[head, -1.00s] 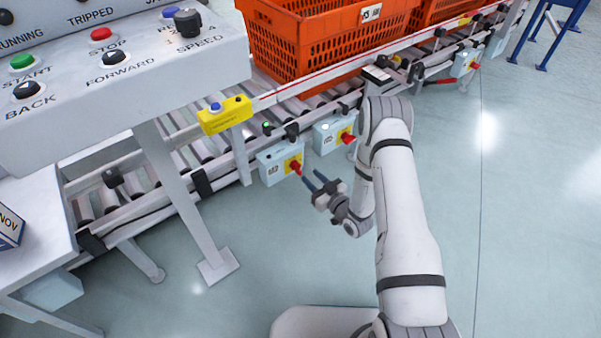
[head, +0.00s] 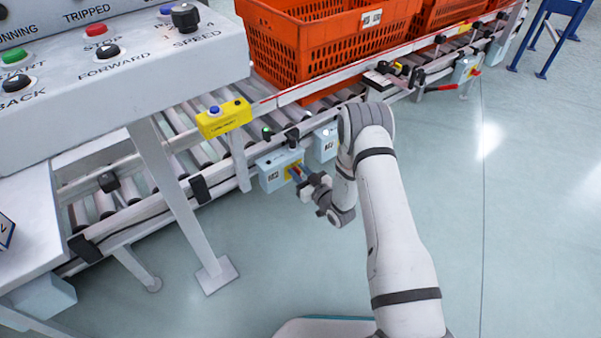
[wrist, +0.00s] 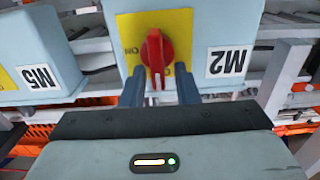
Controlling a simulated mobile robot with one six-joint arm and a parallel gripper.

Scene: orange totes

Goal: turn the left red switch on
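The left switch box (head: 280,172) is pale blue and hangs on the conveyor's near side. In the wrist view, which is upside down, this box (wrist: 245,25) carries an M2 label, a yellow plate (wrist: 184,26) and a red rotary switch (wrist: 155,48). The switch's handle runs up and down in that view. My gripper (wrist: 160,88) is open, with one dark finger on each side of the handle's near end. Contact cannot be told. In the head view my gripper (head: 299,174) is at the box front and mostly covers the switch.
A second switch box (head: 325,143), labelled M5 in the wrist view (wrist: 38,55), is close beside it, partly behind my arm. Orange totes (head: 330,45) stand on the roller conveyor. A control panel (head: 110,90) and its leg (head: 180,205) are at left.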

